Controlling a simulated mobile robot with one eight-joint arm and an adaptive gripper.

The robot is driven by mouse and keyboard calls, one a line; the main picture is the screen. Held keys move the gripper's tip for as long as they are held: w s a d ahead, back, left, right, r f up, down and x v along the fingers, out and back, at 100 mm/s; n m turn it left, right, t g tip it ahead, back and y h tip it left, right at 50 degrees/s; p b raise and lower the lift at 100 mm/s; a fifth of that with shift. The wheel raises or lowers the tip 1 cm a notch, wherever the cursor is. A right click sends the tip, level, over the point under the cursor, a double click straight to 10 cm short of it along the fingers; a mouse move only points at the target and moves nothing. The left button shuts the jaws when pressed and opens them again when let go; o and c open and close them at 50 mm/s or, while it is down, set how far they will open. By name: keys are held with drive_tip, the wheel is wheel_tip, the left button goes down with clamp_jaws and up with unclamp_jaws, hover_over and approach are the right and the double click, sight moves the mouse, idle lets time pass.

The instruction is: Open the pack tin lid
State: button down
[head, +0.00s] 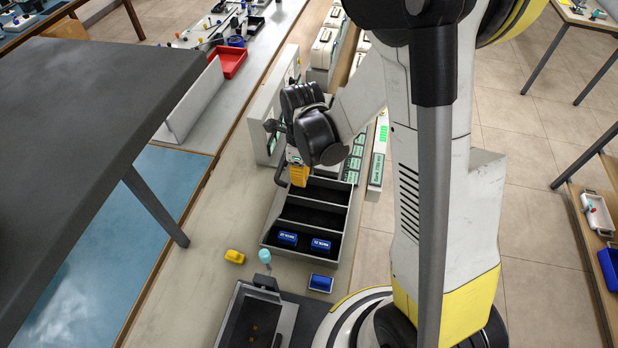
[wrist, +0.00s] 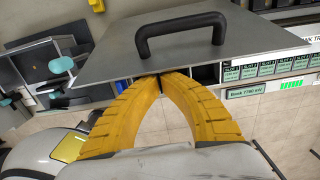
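The pack tin (head: 352,212) is a grey box with dark compartments on the bench. Its inside is visible, with two blue packs (head: 321,245) in the near compartment. The grey lid plate (wrist: 110,55) with a black bar handle (wrist: 180,32) fills the upper wrist view. In the head view a dark handle (head: 281,174) shows left of my gripper, and the lid seems raised, nearly edge-on. My gripper (wrist: 160,79) has yellow fingers with tips together at the lid's edge; contact is unclear. It is above the tin's far end in the head view (head: 299,178).
A blue pack (head: 321,283) and a yellow block (head: 235,257) lie near the tin. A dark fixture (head: 255,315) stands in front. A dark raised top (head: 90,110) overhangs the left.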

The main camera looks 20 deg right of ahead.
idle(0.3)
drive_tip(key=w+a+r, duration=0.2)
drive_tip(key=w+a, duration=0.1)
drive_tip(key=a, duration=0.1)
drive_tip(key=shift+w+a, duration=0.2)
drive_tip(key=shift+a, duration=0.15)
